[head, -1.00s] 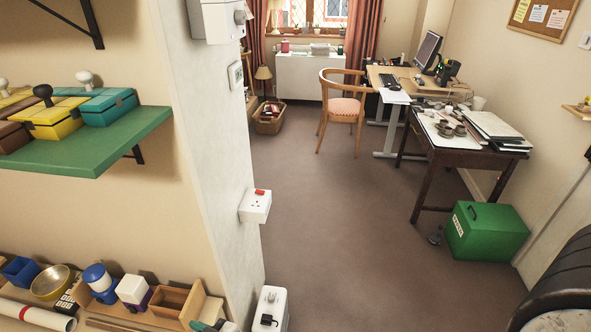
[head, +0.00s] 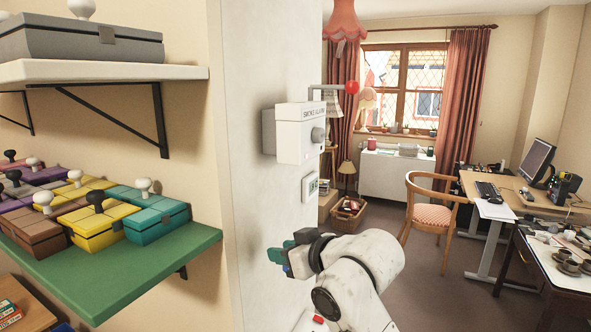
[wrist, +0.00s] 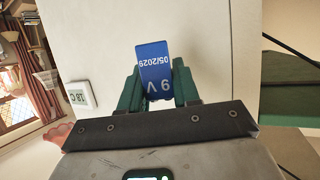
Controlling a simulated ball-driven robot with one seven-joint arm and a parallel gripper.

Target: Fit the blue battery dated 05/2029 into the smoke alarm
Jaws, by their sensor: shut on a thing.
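The blue battery (wrist: 154,62) shows in the wrist view, its label reading 05/2029 and 9 V upside down. My gripper (wrist: 157,88) is shut on it, with one green finger on each side and the battery's far end sticking out beyond the fingertips. In the head view my gripper (head: 282,254) is beside the white wall pillar, below the smoke alarm. The battery is hard to make out there. The smoke alarm (head: 296,138) is a white box marked SMOKE ALARM, fixed high on the pillar, with a round knob on its right side. I cannot see an open battery slot.
A small white thermostat (head: 310,186) is on the pillar between alarm and gripper; it also shows in the wrist view (wrist: 79,96). A green shelf (head: 110,275) with coloured boxes and a white shelf (head: 100,70) are at left. Open floor lies right, before the chair (head: 435,205).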

